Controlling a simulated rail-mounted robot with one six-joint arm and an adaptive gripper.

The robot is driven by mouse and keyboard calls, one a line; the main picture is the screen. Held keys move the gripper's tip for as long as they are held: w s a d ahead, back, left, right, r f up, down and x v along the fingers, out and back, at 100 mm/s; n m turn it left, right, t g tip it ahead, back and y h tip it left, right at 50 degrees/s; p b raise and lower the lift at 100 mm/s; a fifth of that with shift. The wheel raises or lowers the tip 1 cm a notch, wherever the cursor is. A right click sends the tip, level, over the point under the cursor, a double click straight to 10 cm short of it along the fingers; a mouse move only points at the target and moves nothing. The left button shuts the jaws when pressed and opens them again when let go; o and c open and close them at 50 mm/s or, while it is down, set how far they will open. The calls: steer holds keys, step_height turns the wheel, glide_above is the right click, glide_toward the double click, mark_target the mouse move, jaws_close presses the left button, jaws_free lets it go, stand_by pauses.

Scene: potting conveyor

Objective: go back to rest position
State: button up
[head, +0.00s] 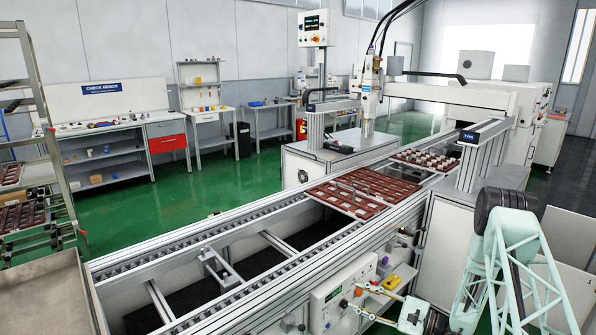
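My gripper (351,298) is at the lower middle of the head view, at the end of my pale mint arm, in front of the control panel on the near side of the conveyor. Its two thin fingers point left and look spread apart, with nothing seen between them. The arm rises at the right, with a dark joint at its top.
The conveyor (190,247) runs diagonally, with brown trays (362,190) on it and another filled tray (425,160) beyond. The control panel (342,288) and a small shelf (398,285) are close to my gripper. A grey post (470,168) stands near my arm.

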steer(key=s+a+r+n+g+h, duration=0.1)
steer(key=s+a+r+n+g, duration=0.3)
steer(key=s+r, duration=0.5)
steer(key=s+a+r+n+g+h, duration=0.1)
steer(key=s+a+r+n+g, duration=0.3)
steer(key=r, duration=1)
steer(key=s+a+r+n+g+h, duration=0.1)
steer(key=s+a+r+n+g, duration=0.15)
steer(key=s+a+r, duration=0.55)
steer(key=s+d+r+n+h, duration=0.2)
steer(key=s+r, duration=0.4)
steer(key=s, duration=0.2)
steer(key=s+d+r+n+h, duration=0.1)
steer(key=s+r+h, duration=0.2)
steer(key=s+r, duration=0.45)
steer(key=s+d+r+n+t+h, duration=0.1)
steer(key=s+d, duration=0.4)
steer(key=s, duration=0.5)
steer(key=s+d+r+n+t+h, duration=0.2)
steer(key=s+d+r+t+h, duration=0.2)
steer(key=s, duration=0.7)
steer(key=shift+d+h, duration=0.9)
steer(key=shift+d, duration=0.3)
steer(key=shift+n, duration=0.25)
